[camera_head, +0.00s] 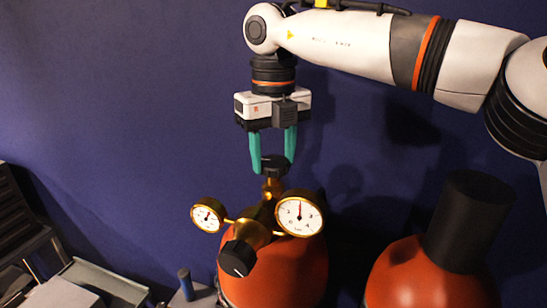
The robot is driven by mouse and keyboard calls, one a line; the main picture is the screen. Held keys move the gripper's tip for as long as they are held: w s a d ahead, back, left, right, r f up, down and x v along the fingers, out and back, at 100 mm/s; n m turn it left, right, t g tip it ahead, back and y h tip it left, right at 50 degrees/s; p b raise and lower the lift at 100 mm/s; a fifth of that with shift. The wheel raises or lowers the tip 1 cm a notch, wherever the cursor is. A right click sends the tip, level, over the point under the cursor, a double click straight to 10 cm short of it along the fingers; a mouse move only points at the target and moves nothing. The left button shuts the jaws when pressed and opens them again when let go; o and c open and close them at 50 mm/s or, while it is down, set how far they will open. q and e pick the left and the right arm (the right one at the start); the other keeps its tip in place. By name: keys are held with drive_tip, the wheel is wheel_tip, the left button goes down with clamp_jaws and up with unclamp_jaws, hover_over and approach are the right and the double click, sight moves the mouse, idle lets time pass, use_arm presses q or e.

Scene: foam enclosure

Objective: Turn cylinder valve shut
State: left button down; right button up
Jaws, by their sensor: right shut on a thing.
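The cylinder valve's black handwheel (272,163) sits on top of the brass valve body (272,188), above an orange-red gas cylinder (290,272). My right gripper (273,165) comes down from above with its two teal fingers on either side of the handwheel, shut on it. A brass regulator with two round gauges, a small one (207,215) on the left and a larger one (299,213) on the right, is joined to the valve. A black knob (237,258) faces forward below them. My left gripper is not in view.
A second orange-red cylinder (425,280) with a black cap (469,220) stands at the right. Grey metal trays or frames (105,283) lie at the lower left. A dark blue wall (110,90) stands behind. Open space lies left of my gripper.

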drive_tip(key=m+b, duration=0.2)
drive_tip(key=m, duration=0.2)
drive_tip(key=shift+m, duration=0.3)
drive_tip(key=m+b, duration=0.1)
drive_tip(key=m, duration=0.3)
drive_tip(key=shift+m+b, duration=0.3)
drive_tip(key=m+b, duration=0.1)
drive_tip(key=m, duration=0.3)
drive_tip(key=shift+r+m+b, duration=0.1)
drive_tip(key=shift+m+b, duration=0.85)
drive_tip(key=shift+m, duration=1.55)
drive_tip(key=shift+r, duration=0.1)
drive_tip(key=o, duration=1)
drive_tip(key=shift+c, duration=0.2)
